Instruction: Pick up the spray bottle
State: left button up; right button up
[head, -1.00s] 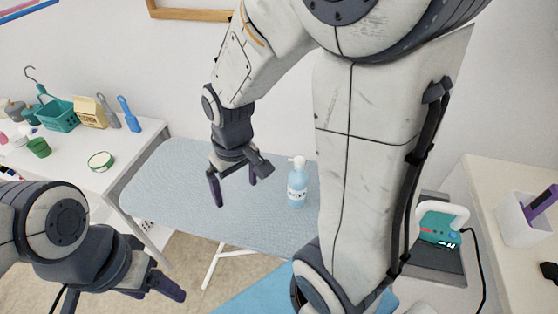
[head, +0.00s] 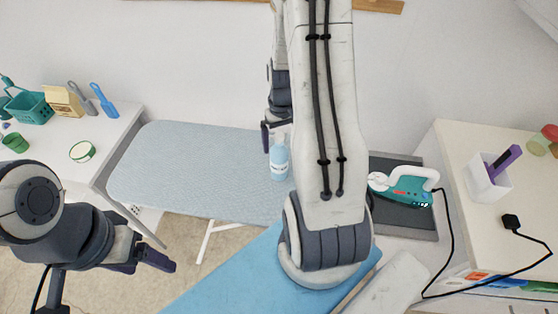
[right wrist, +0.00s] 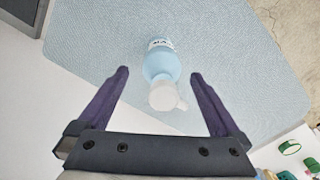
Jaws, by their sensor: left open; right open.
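The spray bottle (head: 279,160) is light blue with a white top and stands upright on the ironing board (head: 190,165). In the right wrist view the spray bottle (right wrist: 161,68) is seen from above, its white head (right wrist: 165,97) between the fingertips. My right gripper (right wrist: 160,76) is open around the bottle's line, with a gap on both sides. In the head view my right gripper (head: 272,136) is just behind the bottle, partly hidden by my arm. My left gripper (head: 150,265) is open and empty at the lower left, away from the bottle.
A white table (head: 85,145) at the left holds a green basket (head: 30,107), brushes and a green-rimmed round container (head: 82,151). At the right, an iron (head: 408,187) rests on a dark plate beside a counter with a white cup (head: 487,180). The board's left half is clear.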

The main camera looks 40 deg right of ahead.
aim_at(279, 151)
jog(key=shift+a+f, duration=0.1)
jog(key=shift+f, duration=0.3)
jog(key=shift+w+f+p, duration=0.2)
jog(key=shift+f+p, duration=0.55)
jog(key=shift+f, duration=1.3)
grip_shut()
